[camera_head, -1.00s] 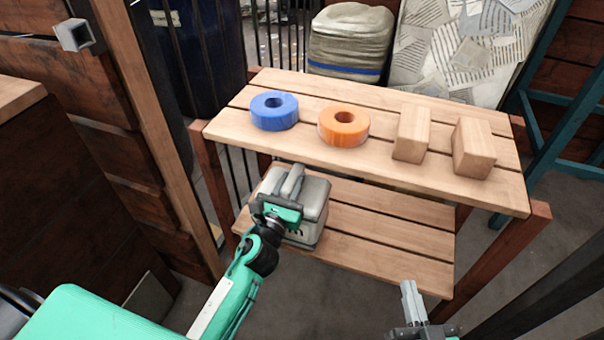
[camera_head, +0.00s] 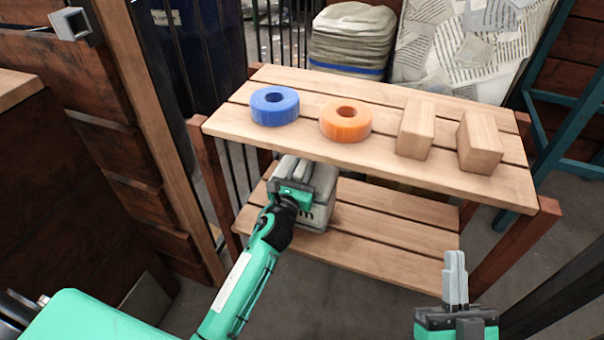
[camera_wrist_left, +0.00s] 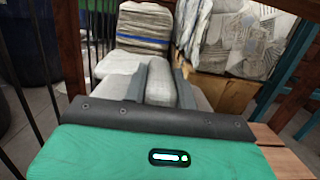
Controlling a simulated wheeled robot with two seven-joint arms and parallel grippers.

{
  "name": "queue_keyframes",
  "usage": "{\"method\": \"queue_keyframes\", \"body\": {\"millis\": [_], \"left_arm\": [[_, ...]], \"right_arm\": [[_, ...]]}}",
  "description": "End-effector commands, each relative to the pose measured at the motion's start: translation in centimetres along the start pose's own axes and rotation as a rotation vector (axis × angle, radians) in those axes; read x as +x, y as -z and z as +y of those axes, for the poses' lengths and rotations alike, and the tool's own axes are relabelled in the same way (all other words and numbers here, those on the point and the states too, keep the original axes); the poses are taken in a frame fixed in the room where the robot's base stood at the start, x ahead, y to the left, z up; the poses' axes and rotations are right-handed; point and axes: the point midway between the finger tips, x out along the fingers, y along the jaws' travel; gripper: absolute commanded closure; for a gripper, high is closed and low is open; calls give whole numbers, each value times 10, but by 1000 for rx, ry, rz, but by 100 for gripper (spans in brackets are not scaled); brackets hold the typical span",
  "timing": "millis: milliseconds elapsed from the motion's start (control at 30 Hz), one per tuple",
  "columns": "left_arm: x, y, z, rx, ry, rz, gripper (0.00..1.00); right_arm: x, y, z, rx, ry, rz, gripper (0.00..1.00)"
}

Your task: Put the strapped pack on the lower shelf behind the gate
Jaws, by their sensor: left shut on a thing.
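The strapped pack (camera_head: 318,205) is a grey bundle with dark lettering on its front. It is at the left end of the lower shelf (camera_head: 385,230), under the upper board; I cannot tell whether it rests fully on the slats. My left gripper (camera_head: 292,172) is shut on the pack's raised grey grip on top. In the left wrist view the grip (camera_wrist_left: 160,85) sits between the two dark fingers, with the pack (camera_wrist_left: 118,65) around it. My right gripper (camera_head: 455,278) is empty, its fingers together, in front of the shelf's right end.
The upper shelf (camera_head: 375,158) holds a blue ring (camera_head: 274,112), an orange ring (camera_head: 345,126) and two wooden blocks (camera_head: 415,132) (camera_head: 480,145). Dark gate bars (camera_head: 232,190) and a wooden post (camera_head: 150,130) stand at left. The lower shelf's middle and right are clear.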

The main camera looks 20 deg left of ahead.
Motion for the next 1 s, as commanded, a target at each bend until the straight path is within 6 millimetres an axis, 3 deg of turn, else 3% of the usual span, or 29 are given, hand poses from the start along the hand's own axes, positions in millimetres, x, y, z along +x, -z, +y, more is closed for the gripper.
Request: {"method": "queue_keyframes", "body": {"millis": [200, 667, 700, 767, 1000], "left_arm": [[0, 3, 0, 1, 1, -5, 100], [-1, 5, 0, 0, 1, -5, 100], [-1, 7, 0, 0, 1, -1, 65], [-1, 7, 0, 0, 1, -1, 53], [-1, 7, 0, 1, 1, -1, 51]], "right_arm": [[3, 14, 2, -11, 2, 80, 100], [4, 19, 2, -15, 4, 110, 100], [4, 20, 2, -15, 4, 114, 100], [4, 20, 2, -15, 4, 114, 100], [4, 20, 2, -15, 4, 113, 100]]}}
